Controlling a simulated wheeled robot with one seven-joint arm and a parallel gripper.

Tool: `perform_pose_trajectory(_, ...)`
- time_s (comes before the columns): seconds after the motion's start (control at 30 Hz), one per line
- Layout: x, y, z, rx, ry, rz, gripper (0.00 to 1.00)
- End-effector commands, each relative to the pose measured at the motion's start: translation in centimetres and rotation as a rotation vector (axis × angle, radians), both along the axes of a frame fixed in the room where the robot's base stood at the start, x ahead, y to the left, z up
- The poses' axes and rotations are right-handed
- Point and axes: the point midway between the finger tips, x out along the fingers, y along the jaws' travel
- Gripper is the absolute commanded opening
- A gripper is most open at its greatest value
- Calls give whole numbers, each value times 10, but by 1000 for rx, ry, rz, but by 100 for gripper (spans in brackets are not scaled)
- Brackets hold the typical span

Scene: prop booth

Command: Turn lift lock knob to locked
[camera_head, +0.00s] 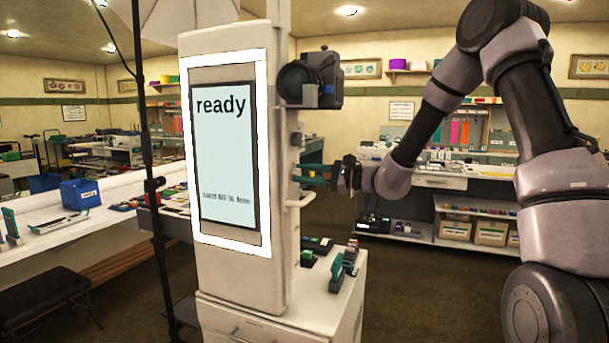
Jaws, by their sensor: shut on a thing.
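The white booth (228,259) stands upright at centre, with a lit screen (224,150) reading "ready". My gripper (298,173) comes in from the right and its teal fingers reach the booth's right side, below the black camera and above the white handle. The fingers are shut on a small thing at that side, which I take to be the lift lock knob. The knob is mostly hidden by the fingers and too small to make out, so I cannot tell which way it points.
A black camera (312,80) juts from the booth's side just above my gripper. A curved white handle (301,200) sticks out just below. Small items stand on the low white cabinet (335,306). A black stand pole (150,150) is left of the booth. Open floor lies behind my gripper.

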Motion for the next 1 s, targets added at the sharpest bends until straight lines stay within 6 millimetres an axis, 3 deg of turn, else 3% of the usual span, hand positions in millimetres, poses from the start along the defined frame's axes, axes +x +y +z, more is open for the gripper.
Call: perform_pose_trajectory(1.0,0,-1,-2,303,839,0,0)
